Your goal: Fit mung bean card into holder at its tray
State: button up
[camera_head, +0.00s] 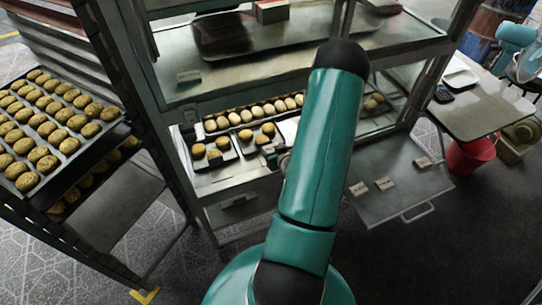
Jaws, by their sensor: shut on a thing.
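A grey part of my gripper (284,160) shows beside my teal arm, in front of the lower display shelf. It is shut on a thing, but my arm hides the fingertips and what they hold. Trays of round pastries (213,154) stand on that shelf. A light strip (239,201) is on the front below them; I cannot tell whether it is a holder. Small pale cards (384,183) lie on a grey pull-out panel (395,208) at the right, and another card (189,76) is on the upper shelf. Their print is too small to read.
A rack (155,130) with a tray of pastries (20,185) stands at the left. A metal cabinet frame (230,90) surrounds the shelves. At the right are a table (485,110) and a red bucket (470,155). The dark floor at lower right is clear.

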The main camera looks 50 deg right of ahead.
jog(key=shift+w+d+f, duration=0.25)
jog(key=shift+w+f, duration=0.3)
jog(key=shift+f, duration=0.25)
jog(key=f, duration=0.3)
jog(key=shift+w+d, duration=0.1)
jog(key=shift+w, duration=0.2)
jog(key=shift+f, duration=0.35)
jog(key=shift+f, duration=0.6)
jog(key=o, duration=1)
jog(key=shift+o, duration=0.2)
jog(key=shift+r, duration=0.15)
